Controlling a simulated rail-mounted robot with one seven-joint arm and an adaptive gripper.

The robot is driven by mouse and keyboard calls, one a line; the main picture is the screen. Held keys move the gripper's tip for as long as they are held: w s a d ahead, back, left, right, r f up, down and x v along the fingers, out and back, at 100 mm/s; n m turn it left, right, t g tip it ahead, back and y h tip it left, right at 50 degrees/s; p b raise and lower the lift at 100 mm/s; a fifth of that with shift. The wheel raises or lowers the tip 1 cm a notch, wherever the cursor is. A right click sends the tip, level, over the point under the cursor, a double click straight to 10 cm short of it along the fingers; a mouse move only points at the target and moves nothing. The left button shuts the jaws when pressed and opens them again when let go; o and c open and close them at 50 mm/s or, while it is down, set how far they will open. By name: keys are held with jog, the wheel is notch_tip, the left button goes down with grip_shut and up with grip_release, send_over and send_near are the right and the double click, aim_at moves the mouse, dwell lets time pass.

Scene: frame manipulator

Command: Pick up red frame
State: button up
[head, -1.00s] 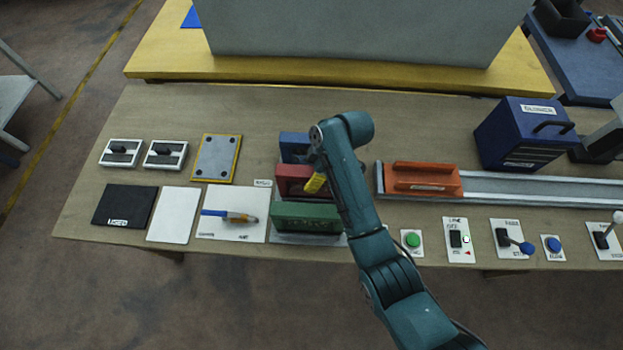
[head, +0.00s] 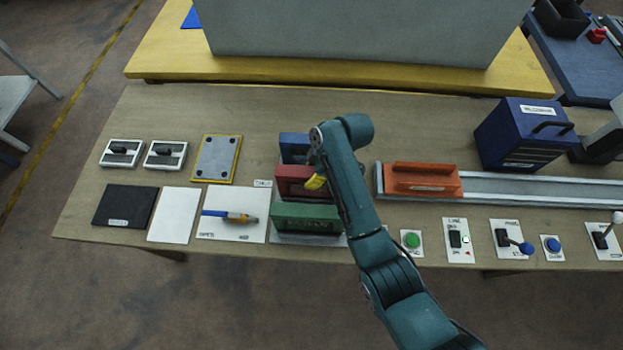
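The red frame (head: 290,182) stands upright in a rack between the blue frame (head: 294,146) behind it and the green frame (head: 306,218) in front. My gripper (head: 315,183) has its yellow fingers at the right part of the red frame, by its upper edge. My arm covers the right ends of the frames. The fingers are too small and too hidden to tell whether they are open or shut, or whether they touch the frame.
An orange block (head: 422,180) sits on a grey rail (head: 530,188) at the right. A blue box (head: 524,134) stands behind the rail. Switches and a green button (head: 412,240) line the front edge. A white sheet with a pen-like tool (head: 229,216) lies at the left.

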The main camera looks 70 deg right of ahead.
grip_shut()
jog(key=shift+r, duration=0.1)
